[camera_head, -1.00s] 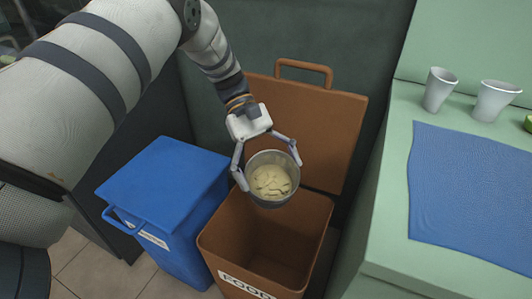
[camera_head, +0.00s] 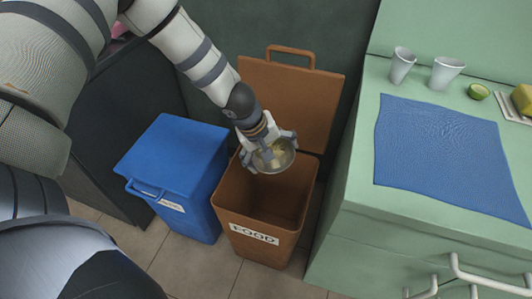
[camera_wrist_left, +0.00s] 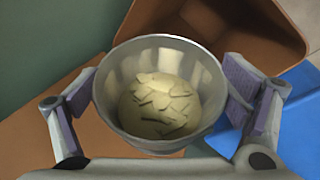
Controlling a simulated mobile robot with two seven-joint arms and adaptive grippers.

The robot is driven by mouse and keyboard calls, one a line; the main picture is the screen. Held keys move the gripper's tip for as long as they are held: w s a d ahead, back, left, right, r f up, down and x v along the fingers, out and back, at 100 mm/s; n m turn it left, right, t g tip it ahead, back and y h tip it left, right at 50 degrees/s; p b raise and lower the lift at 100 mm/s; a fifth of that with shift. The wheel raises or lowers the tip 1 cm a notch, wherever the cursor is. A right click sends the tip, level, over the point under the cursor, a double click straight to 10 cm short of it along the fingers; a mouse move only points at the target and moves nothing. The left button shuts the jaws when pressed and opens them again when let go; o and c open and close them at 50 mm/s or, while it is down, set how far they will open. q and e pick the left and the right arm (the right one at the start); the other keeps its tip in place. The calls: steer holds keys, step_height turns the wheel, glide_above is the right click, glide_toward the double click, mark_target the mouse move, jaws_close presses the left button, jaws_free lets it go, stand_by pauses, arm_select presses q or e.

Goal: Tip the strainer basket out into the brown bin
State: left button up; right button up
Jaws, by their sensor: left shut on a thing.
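My left gripper (camera_head: 268,148) is shut on the strainer basket (camera_head: 285,158), a round metal cup. In the left wrist view the basket (camera_wrist_left: 125,70) sits between the two finger pads, with pale pulp and flat pieces (camera_wrist_left: 160,102) inside. The basket is held above the back part of the brown bin (camera_head: 262,203), which is labelled FOOD. The bin's lid (camera_head: 295,95) stands open behind it, and the bin's inside looks empty where visible. My right gripper is not in view.
A blue bin (camera_head: 175,160) with its lid shut stands left of the brown bin. A green counter (camera_head: 355,150) is close on the right, with a blue cloth (camera_head: 440,150), two cups (camera_head: 402,65), and a cut lime (camera_head: 479,91).

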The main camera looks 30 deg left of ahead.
mark_target(271, 167)
arm_select(q)
steer(key=shift+s+a+f, duration=0.1)
steer(key=shift+s+f, duration=0.15)
steer(key=shift+f, duration=0.5)
steer(key=shift+w+r+t+y, duration=0.1)
steer(key=shift+r+t+y, duration=0.1)
steer(key=shift+t+y, duration=0.25)
steer(key=shift+f+m+t+y, duration=0.4)
steer(key=shift+f+t+y, duration=0.4)
steer(key=shift+t+y, duration=0.35)
steer(key=shift+w+f+t+y, duration=0.15)
steer(key=shift+f+t+y, duration=0.15)
steer(key=shift+t+y, duration=0.5)
